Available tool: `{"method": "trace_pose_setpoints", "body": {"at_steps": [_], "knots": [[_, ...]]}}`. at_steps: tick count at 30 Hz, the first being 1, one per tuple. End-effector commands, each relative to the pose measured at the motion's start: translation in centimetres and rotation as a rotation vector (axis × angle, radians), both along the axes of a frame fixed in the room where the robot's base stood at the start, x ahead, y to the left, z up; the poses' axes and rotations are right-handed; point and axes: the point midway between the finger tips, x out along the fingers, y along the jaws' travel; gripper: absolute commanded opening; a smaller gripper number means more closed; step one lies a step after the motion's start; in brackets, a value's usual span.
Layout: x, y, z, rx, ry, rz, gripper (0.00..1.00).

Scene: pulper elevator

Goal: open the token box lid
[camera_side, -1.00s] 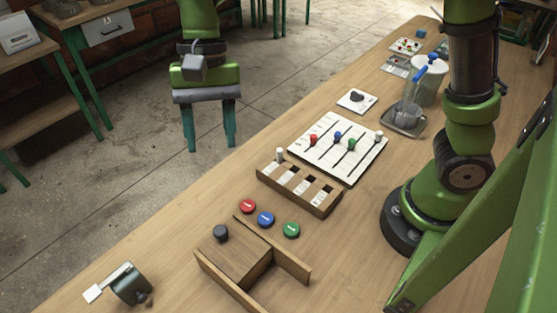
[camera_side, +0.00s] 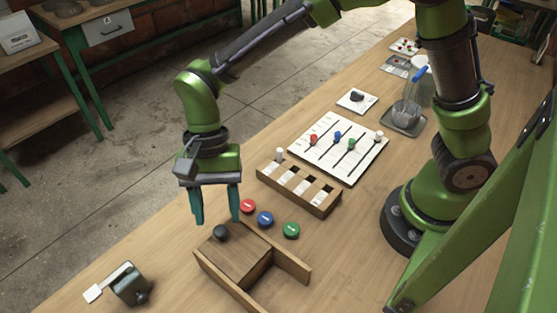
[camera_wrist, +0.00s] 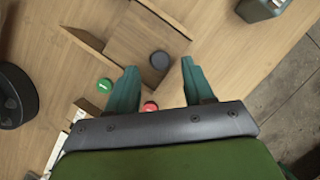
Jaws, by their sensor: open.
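The token box is a wooden box (camera_side: 290,266) near the table's front edge. Its flat wooden lid (camera_side: 240,250) carries a dark round knob (camera_side: 221,232) at one corner. The lid covers part of the box, and an open section shows beside it. My gripper (camera_side: 216,222) is open and empty, with teal fingers pointing down just above and behind the knob in the side view. In the wrist view, the knob (camera_wrist: 159,60) shows ahead of the gap between the fingertips (camera_wrist: 160,66), with the lid (camera_wrist: 140,42) around it. I see no contact with the knob.
Red (camera_side: 248,206), blue (camera_side: 265,219) and green (camera_side: 291,230) tokens lie beside the box. A slotted wooden rack (camera_side: 300,188) and a white slider board (camera_side: 338,146) lie farther back. A dark green device (camera_side: 130,284) stands near the front left.

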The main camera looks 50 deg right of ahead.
Motion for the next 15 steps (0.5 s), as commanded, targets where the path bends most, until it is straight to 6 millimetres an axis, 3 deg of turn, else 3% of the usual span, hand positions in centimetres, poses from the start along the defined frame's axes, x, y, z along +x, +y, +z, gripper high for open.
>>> {"method": "trace_pose_setpoints", "body": {"at_steps": [6,15], "knots": [[-0.7,0.6,-2.1,0.000,0.001,0.000,0.52],[-0.7,0.7,-2.5,0.001,-0.001,0.000,0.52]]}}
